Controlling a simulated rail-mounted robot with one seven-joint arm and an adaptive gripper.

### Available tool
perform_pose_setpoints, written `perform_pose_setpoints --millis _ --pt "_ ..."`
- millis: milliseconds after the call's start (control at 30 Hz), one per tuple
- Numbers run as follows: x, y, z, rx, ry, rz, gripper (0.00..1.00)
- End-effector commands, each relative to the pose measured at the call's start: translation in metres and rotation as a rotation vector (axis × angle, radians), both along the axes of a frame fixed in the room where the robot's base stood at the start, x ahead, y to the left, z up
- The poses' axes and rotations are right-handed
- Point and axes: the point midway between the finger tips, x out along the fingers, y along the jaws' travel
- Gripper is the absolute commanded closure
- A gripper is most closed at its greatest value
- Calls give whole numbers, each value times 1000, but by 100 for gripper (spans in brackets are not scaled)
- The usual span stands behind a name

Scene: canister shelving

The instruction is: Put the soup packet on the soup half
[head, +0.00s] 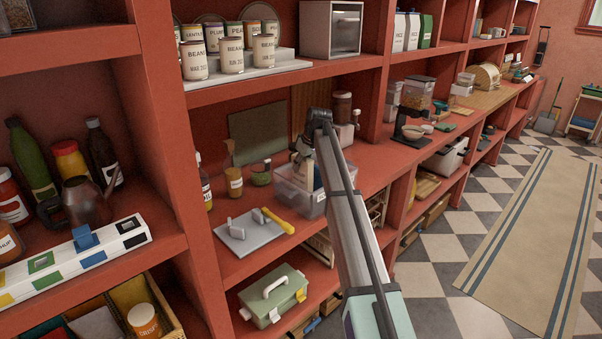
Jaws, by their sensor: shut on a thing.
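My arm reaches in from the bottom and bends at its wrist, in front of the middle shelf. My gripper (304,146) points down over a clear plastic bin (287,198) and is partly hidden by my arm. It is shut on a small pale packet (302,170), which I take for the soup packet; its print is too small to read. The packet is at the bin's opening; I cannot tell if it touches the bottom. The bin has a white label on its front. Its inside and any divider or soup half are mostly hidden.
A grey board (248,232) with a yellow-handled tool (278,220) lies left of the bin. Small jars (234,183) stand behind it. Cans (194,60) line the shelf above. A green toolbox (273,295) sits below. A food dispenser (413,105) stands to the right.

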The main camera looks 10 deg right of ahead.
Motion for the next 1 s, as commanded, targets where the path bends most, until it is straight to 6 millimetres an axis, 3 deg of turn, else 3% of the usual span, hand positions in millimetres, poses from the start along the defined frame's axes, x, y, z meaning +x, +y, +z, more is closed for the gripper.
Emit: perform_pose_setpoints --millis 300,733,767,800,1000 --pt "-1 0 -37 1 3 0 100" --pt "0 0 -45 0 1 0 100" --pt "0 0 -44 -1 1 0 55" --pt "0 0 -44 -1 1 0 41" --pt "0 0 -44 -1 1 0 40"
